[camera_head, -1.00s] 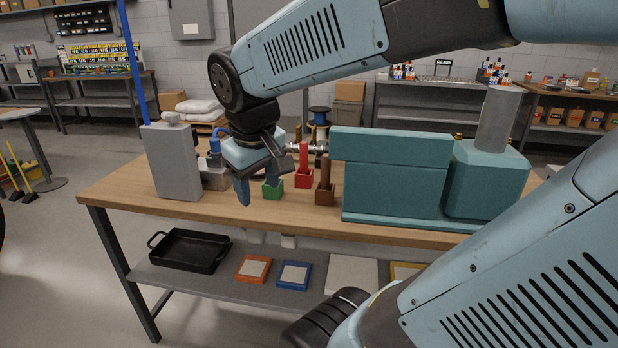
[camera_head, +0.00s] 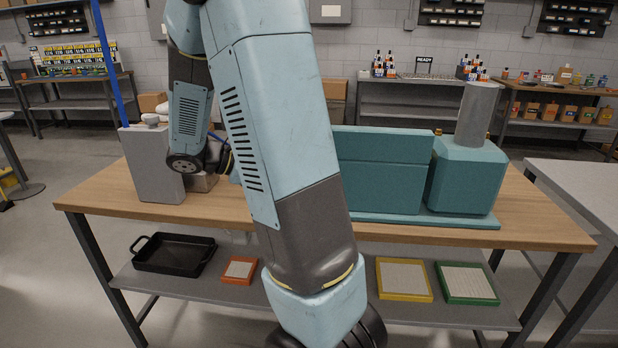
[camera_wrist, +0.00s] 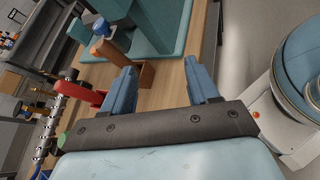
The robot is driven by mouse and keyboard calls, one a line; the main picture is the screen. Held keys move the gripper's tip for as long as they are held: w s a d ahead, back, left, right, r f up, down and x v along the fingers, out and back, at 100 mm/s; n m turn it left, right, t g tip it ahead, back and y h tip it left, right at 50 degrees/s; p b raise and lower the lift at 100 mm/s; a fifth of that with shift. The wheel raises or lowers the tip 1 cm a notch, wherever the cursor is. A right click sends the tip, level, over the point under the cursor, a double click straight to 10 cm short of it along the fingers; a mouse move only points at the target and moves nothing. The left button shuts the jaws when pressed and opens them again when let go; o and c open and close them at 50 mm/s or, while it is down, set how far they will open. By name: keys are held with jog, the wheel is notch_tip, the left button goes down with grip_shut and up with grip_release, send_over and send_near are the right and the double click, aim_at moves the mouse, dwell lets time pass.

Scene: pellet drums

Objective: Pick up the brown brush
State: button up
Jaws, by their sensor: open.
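The brown brush (camera_wrist: 112,54) shows in the wrist view on the wooden workbench, up and left of my gripper (camera_wrist: 160,68). My gripper is open, with two blue fingers and nothing held between them. The left finger overlaps the near part of the brush; I cannot tell whether they touch. In the head view my own arm hides the brush and most of my gripper.
A teal machine (camera_head: 385,178) stands close on the workbench (camera_head: 510,222). A grey box (camera_head: 152,165) stands at its left.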

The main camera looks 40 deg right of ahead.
jog(key=w+d+f+n+h, duration=0.3)
jog(key=w+f+n+h, duration=0.15)
jog(key=w, duration=0.35)
jog(key=shift+n+h, duration=0.35)
jog(key=shift+h, duration=0.1)
jog(key=shift+r+x, duration=0.15)
jog(key=shift+x, duration=2.15)
jog(key=shift+r+x, duration=0.2)
jog(key=shift+x, duration=2.1)
jog(key=shift+r+x, duration=0.15)
jog(key=shift+x, duration=2.1)
jog(key=shift+s, duration=0.1)
jog(key=shift+c, duration=0.3)
jog(key=c, duration=1)
jog(key=shift+o, duration=0.2)
jog(key=shift+r, duration=0.1)
